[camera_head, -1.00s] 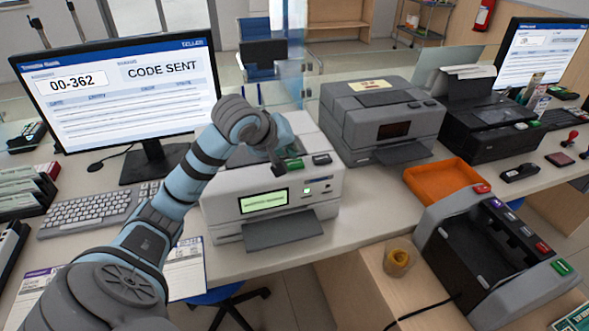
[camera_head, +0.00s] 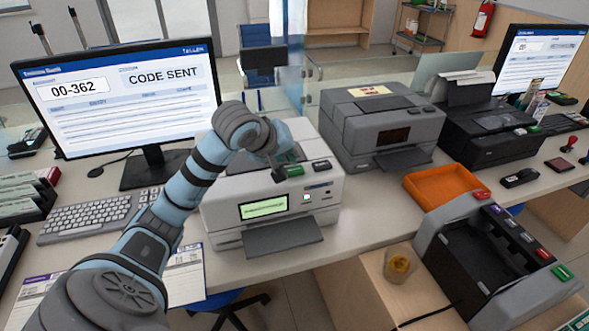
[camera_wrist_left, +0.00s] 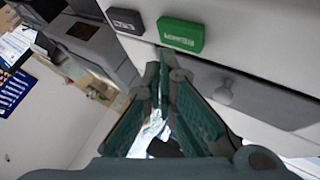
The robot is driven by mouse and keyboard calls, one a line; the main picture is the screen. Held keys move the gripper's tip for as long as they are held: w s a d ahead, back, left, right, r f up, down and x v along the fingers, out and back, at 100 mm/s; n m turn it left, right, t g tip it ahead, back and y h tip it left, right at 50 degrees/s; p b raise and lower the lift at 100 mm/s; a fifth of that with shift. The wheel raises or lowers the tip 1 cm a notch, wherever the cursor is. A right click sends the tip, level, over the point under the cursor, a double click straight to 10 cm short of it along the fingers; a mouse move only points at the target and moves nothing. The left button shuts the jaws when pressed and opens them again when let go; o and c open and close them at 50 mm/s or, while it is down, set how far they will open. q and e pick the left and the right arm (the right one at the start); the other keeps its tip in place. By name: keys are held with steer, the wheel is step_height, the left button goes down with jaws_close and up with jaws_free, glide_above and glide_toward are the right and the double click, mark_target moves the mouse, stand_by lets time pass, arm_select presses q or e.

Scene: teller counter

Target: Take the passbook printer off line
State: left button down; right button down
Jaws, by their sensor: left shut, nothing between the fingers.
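A pale grey printer (camera_head: 225,185) with a lit green display (camera_head: 264,206) stands on the counter, mid-left; its display text is too small to read. A green button (camera_head: 294,170) and a dark button (camera_head: 321,165) sit on its top front edge. Both buttons show in the left wrist view, green (camera_wrist_left: 181,36) and dark (camera_wrist_left: 126,21). My left gripper (camera_head: 278,178) is shut and empty, pointing down just left of the green button. In the left wrist view its fingertips (camera_wrist_left: 164,58) lie close to the green button; I cannot tell whether they touch. My right gripper is out of view.
A darker grey printer (camera_head: 365,135) and a black printer (camera_head: 475,150) stand to the right. The left monitor (camera_head: 110,110) reads "00-362" and "CODE SENT". An orange tray (camera_head: 448,188) and another machine (camera_head: 455,215) are front right. A keyboard (camera_head: 90,217) lies at left.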

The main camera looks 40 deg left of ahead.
mark_target(291, 169)
arm_select(q)
steer(key=shift+f, duration=0.15)
steer(key=shift+f+b, duration=0.3)
steer(key=shift+b, duration=0.05)
steer(key=shift+f+b, duration=0.45)
stand_by(0.7)
steer(key=shift+r+p, duration=0.8)
steer(key=shift+r, duration=0.1)
step_height(291, 169, up, 5)
steer(key=p, duration=0.4)
steer(key=shift+r, duration=0.1)
stand_by(0.4)
